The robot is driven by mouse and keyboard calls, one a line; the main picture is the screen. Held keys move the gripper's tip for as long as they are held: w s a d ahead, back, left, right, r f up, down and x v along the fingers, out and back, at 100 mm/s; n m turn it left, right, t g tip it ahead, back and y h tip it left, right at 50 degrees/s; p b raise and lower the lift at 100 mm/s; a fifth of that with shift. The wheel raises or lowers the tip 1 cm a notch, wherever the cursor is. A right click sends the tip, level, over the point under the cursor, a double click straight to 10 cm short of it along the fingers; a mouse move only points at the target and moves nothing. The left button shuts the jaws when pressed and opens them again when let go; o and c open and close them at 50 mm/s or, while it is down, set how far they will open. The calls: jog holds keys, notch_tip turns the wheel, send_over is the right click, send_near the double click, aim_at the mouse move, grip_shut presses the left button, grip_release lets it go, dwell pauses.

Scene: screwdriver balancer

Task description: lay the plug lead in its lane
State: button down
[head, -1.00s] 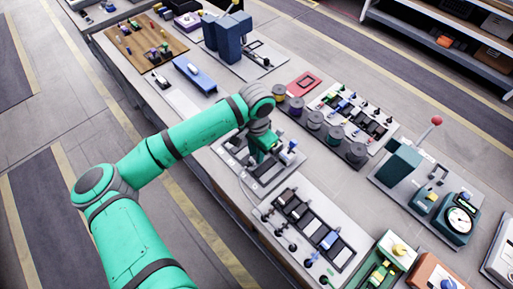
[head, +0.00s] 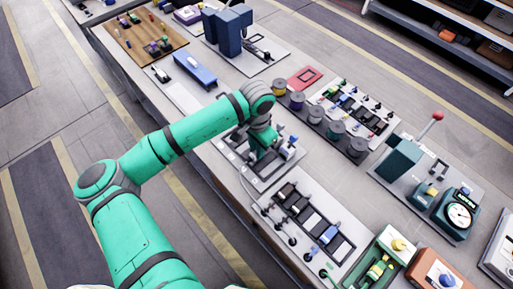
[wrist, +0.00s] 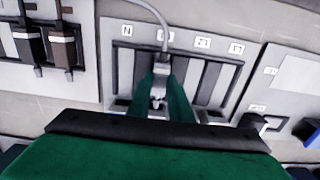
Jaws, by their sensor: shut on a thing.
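The lane panel (wrist: 227,82) in the wrist view has several dark and pale lanes under a row of white labels. My gripper (wrist: 160,98) points at its middle with its two green fingers close together. Between them is a small pale plug end (wrist: 158,94), partly hidden by the fingers. A grey lead (wrist: 158,22) rises from it past the labels and curves to the upper left. In the head view my gripper (head: 260,153) is low over the panel (head: 233,154). I cannot tell whether the plug touches the lane floor.
In the wrist view, a neighbouring panel with dark connectors (wrist: 67,46) stands at the left. Another panel (wrist: 295,75) with a black fitting (wrist: 252,122) lies at the right. In the head view, several spools (head: 316,115) stand close behind the panel.

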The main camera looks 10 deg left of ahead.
jog(key=shift+f, duration=0.5)
dwell(0.4)
jog(key=c, duration=1.5)
grip_release()
jog(key=shift+c, duration=0.2)
notch_tip(320, 180, up, 11)
jog(key=shift+f, duration=0.1)
